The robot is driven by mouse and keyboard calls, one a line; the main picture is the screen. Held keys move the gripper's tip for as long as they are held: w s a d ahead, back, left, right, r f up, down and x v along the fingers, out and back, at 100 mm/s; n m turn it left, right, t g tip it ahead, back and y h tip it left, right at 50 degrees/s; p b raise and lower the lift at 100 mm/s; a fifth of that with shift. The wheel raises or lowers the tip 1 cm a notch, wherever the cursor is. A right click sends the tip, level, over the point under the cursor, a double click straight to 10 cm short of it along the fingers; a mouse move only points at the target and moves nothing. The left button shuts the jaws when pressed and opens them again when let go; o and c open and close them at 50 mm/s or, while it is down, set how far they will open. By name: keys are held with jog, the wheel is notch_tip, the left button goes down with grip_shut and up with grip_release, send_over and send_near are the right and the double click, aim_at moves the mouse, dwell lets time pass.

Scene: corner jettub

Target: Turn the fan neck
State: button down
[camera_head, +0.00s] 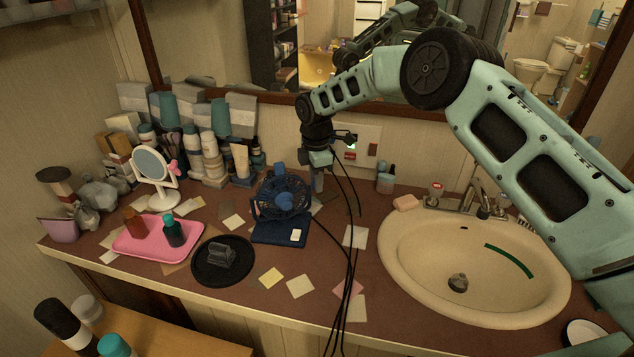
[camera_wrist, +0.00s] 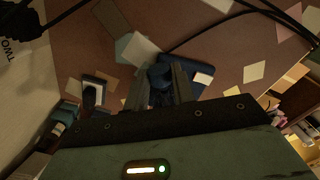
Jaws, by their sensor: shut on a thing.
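The small dark blue desk fan (camera_head: 284,199) stands upright on the brown counter, its round cage facing the head camera. Its flat blue base (camera_head: 279,232) lies in front with a pale patch on it. My gripper (camera_head: 317,183) points down just behind and to the right of the fan cage. In the wrist view, the two fingers of my gripper (camera_wrist: 162,92) close around a blue part of the fan (camera_wrist: 160,73), with the base (camera_wrist: 201,76) beyond. The cage hides part of the neck in the head view, so the exact grip spot is unclear.
A sink (camera_head: 475,265) lies to the right, with a soap bar (camera_head: 406,203) at its rim. A pink tray (camera_head: 158,240), a round black mat (camera_head: 222,272) and a white mirror (camera_head: 155,176) are to the left. Several bottles line the wall. Black cables hang before the counter.

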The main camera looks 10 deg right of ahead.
dwell(0.3)
jog(key=c, duration=1.2)
grip_release()
jog(key=shift+o, duration=0.2)
notch_tip(320, 180, up, 18)
jog(key=b, duration=0.2)
jog(key=shift+f+b, duration=0.25)
jog(key=shift+b, duration=0.05)
